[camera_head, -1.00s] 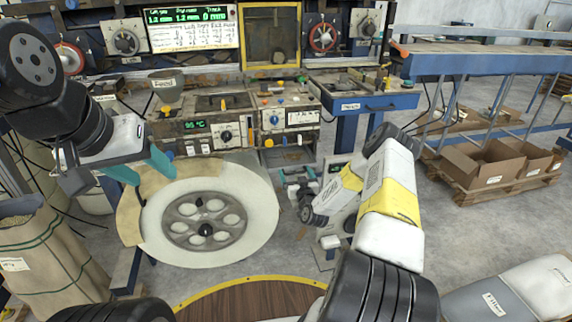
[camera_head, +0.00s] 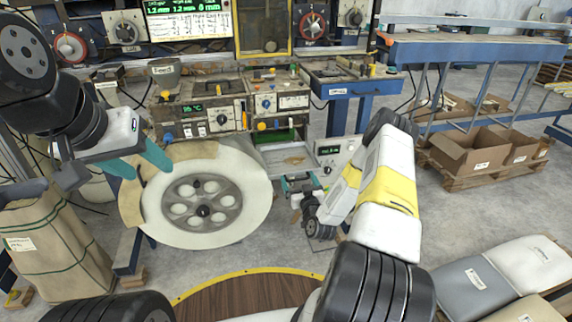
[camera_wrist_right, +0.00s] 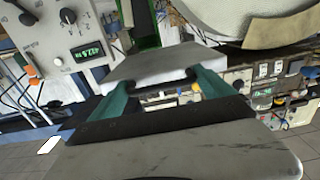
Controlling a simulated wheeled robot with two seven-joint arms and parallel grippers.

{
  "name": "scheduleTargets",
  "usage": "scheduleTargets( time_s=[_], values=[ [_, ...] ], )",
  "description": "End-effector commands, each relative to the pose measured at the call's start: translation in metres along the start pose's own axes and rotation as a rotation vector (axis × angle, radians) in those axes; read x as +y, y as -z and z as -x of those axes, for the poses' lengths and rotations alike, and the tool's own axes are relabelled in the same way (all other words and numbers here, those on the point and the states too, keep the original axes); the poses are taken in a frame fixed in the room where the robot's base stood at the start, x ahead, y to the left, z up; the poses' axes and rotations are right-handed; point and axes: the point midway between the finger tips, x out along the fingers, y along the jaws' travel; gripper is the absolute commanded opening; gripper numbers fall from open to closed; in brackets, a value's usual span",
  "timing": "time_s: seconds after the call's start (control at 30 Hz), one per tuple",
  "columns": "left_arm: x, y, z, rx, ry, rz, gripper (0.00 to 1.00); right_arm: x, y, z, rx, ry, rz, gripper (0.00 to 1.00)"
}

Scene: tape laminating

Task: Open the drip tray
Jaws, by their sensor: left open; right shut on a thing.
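The drip tray (camera_head: 286,158) is a shallow light-grey tray under the right part of the worn machine front. It stands out toward me, with a brownish patch on its floor. My right gripper (camera_head: 300,184) is at its front edge. In the right wrist view, the teal fingers (camera_wrist_right: 160,88) are shut on the tray's pale front part (camera_wrist_right: 150,63). A dark green opening shows behind it. My left gripper (camera_head: 140,166) is open and empty, with teal fingers near the upper left rim of the large white roll.
The white roll (camera_head: 245,195) on its grey hub stands just left of the tray. A grey box with a green display (camera_head: 338,153) is close on the right. A blue side table (camera_head: 350,88) stands behind it.

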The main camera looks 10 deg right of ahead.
Motion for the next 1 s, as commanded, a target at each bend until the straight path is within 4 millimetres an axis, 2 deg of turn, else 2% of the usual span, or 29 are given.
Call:
scheduleTargets(
  time_s=[0.03,0.43,0.47,0.5,0.77,0.87,1.0],
  values=[
    [0.0,0.0,0.0,0.0,0.0,0.0,0.52,0.005,0.0,0.002,0.0,-0.01,0.005,0.19],
    [0.0,0.0,0.0,0.0,0.0,0.0,0.52,0.006,0.0,0.004,0.001,-0.012,0.005,0.19],
    [0.0,0.0,0.0,0.0,0.0,0.0,0.52,0.006,0.0,0.004,0.001,-0.012,0.005,0.94],
    [0.0,0.0,0.0,0.0,0.0,0.0,0.52,0.006,0.0,0.004,0.001,-0.012,0.005,1.0],
    [0.0,0.0,0.0,0.0,0.0,0.0,0.52,0.004,0.0,0.006,0.0,-0.008,0.003,1.0],
    [0.0,0.0,0.0,0.0,0.0,0.0,0.52,0.004,-0.001,0.016,-0.001,-0.007,0.003,1.0],
    [0.0,0.0,0.0,0.0,0.0,0.0,0.52,0.004,-0.001,0.04,-0.003,-0.008,0.002,1.0]
  ],
)
